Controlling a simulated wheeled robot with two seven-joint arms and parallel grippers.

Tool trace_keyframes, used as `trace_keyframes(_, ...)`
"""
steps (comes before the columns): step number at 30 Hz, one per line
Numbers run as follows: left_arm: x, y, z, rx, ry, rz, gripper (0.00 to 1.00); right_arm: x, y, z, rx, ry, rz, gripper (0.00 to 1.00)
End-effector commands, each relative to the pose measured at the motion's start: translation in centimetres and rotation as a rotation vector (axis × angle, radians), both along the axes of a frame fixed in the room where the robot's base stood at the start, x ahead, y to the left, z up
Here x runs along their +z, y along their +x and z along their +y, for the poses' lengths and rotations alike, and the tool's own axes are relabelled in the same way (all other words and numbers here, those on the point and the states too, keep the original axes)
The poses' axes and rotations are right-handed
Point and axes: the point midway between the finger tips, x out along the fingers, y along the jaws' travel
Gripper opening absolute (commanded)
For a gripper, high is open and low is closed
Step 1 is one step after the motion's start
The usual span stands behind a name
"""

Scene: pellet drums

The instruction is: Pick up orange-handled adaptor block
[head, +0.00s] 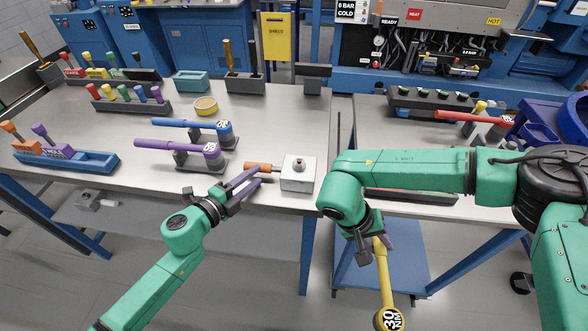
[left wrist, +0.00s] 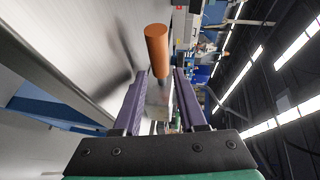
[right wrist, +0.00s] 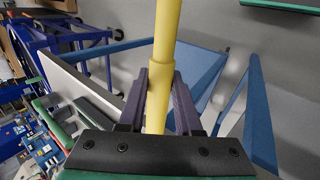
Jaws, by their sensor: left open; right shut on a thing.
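The adaptor block (head: 298,175) is a light grey metal cube near the front edge of the left table. Its orange handle (head: 259,168) points left. In the left wrist view the orange handle (left wrist: 157,45) shows just above the gap between the fingers, with the block partly hidden behind them. My left gripper (head: 254,178) is open and empty, its fingertips close to the handle; contact cannot be told. My right gripper (head: 374,238) is shut on a yellow tool (head: 384,275) marked 30 NM, also seen in the right wrist view (right wrist: 164,60).
Blue (head: 190,124) and purple (head: 180,146) torque wrenches rest on stands left of the block. A blue tray (head: 68,160) is at far left. Racks of coloured-handled tools stand behind. A gap separates the two tables. My right arm crosses the right table.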

Motion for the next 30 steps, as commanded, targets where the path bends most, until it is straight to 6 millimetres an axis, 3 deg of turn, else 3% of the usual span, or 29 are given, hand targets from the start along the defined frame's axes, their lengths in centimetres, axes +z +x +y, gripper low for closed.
trace_keyframes(4, -0.2, 2.4, -1.2, 0.001, -0.002, -0.002, 0.41, 0.9, 0.0, 0.0, 0.000, 0.000, 0.000, 0.00)
trace_keyframes(11, -0.6, 2.8, -1.5, 0.000, 0.001, -0.001, 0.41, 0.8, 0.0, 0.0, 0.000, 0.000, 0.000, 0.00)
trace_keyframes(15, -0.6, 2.8, -1.5, 0.001, 0.001, -0.001, 0.00, 0.8, 0.0, 0.0, 0.000, 0.000, 0.000, 0.00)
trace_keyframes(30, -0.5, 2.7, -1.5, 0.001, 0.001, -0.001, 0.00, 0.8, 0.0, 0.0, 0.000, 0.000, 0.000, 0.00)
